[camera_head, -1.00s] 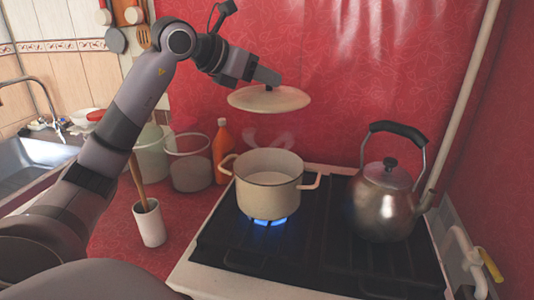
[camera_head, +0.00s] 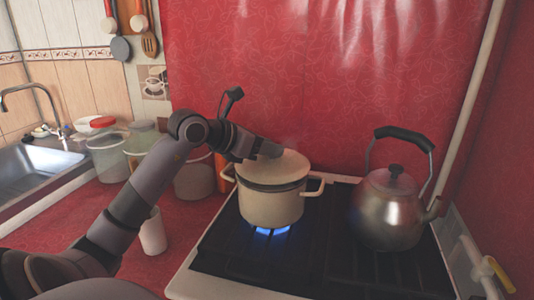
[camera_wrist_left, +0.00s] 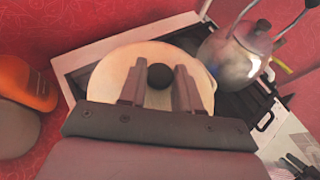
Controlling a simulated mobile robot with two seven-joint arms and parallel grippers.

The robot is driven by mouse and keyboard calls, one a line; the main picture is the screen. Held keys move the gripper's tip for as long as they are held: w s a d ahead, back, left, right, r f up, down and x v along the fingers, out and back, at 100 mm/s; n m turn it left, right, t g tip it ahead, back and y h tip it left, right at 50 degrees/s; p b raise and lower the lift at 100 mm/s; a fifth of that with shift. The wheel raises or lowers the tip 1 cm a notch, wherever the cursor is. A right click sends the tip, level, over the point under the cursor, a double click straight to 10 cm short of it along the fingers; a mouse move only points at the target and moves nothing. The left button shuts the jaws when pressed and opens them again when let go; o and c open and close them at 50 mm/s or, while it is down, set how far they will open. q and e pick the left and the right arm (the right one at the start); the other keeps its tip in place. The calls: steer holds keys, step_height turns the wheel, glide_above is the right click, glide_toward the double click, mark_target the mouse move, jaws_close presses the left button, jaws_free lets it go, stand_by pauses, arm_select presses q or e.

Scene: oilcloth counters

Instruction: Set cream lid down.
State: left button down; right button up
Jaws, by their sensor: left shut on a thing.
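The cream lid (camera_head: 288,166) is at the mouth of the cream pot (camera_head: 270,207) in the head view. A dark band shows between lid and pot rim, so I cannot tell whether the lid rests fully on it. My left gripper (camera_head: 270,150) is above the lid, shut on its dark knob. In the left wrist view the round lid (camera_wrist_left: 108,75) lies below my left gripper (camera_wrist_left: 159,80), with the black knob (camera_wrist_left: 160,76) between the two fingers. The lid hides the inside of the pot. My right gripper is not in view.
The pot stands over a lit blue flame on the stove (camera_head: 215,250). A metal kettle (camera_head: 388,212) stands to its right. Clear containers (camera_head: 193,182), an orange bottle (camera_head: 220,168) and a white cup (camera_head: 152,232) stand left of the stove. The red wall is close behind.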

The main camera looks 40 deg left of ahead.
arm_select(q)
steer(key=shift+f, duration=0.8)
steer(key=shift+f, duration=0.1)
steer(key=c, duration=0.8)
jaws_free()
